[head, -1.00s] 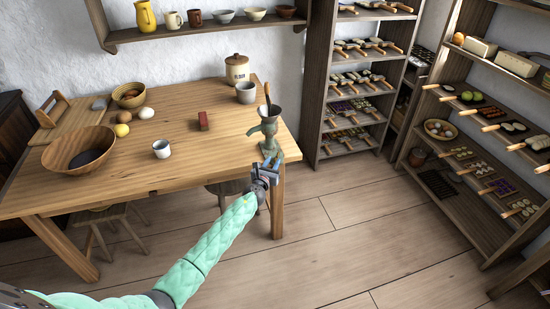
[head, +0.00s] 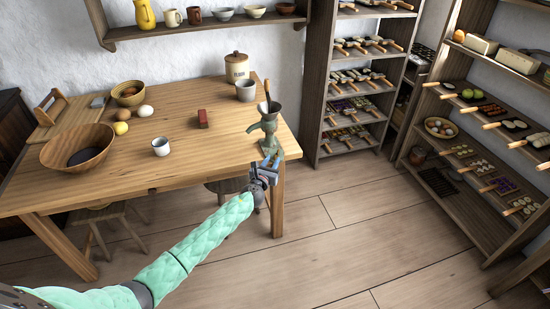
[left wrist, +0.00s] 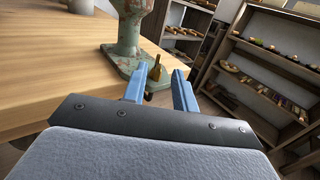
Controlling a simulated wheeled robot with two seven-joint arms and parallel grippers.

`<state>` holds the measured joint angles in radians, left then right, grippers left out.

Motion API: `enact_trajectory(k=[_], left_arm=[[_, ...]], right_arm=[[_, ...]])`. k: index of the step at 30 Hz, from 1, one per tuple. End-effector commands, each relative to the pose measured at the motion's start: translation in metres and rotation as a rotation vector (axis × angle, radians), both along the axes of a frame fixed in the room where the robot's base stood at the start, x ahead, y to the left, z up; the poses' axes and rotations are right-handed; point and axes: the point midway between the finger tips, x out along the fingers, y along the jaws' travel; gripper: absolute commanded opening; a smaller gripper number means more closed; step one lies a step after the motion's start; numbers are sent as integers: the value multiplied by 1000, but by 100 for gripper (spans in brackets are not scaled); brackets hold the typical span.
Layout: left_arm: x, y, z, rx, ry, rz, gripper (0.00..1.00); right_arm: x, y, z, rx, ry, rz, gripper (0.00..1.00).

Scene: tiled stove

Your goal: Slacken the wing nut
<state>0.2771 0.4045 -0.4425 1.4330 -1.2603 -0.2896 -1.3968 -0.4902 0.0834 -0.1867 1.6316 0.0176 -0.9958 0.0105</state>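A worn green cast-iron grinder (head: 268,130) stands clamped at the table's front right corner. Its base (left wrist: 126,56) shows large in the left wrist view. A small brass piece, seemingly the wing nut (left wrist: 157,73), shows by the clamp at the table edge, beyond my blue fingertips. My left gripper (head: 270,165) is just below and in front of the grinder base; in the left wrist view its two fingers (left wrist: 161,72) stand apart, with the brass piece seen between their tips, nearer the left finger. I cannot tell if they touch. My right gripper is not in view.
Shelves (head: 460,150) line the right. The floor in front is clear.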

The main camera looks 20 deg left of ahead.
Motion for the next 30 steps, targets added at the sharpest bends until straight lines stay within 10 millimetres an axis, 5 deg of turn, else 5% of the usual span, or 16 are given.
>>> enact_trajectory(k=[9,30], left_arm=[[7,3,-4,5,11,7,28],[81,-1,-4,4,11,8,28]], right_arm=[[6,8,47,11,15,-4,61],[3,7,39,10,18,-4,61]])
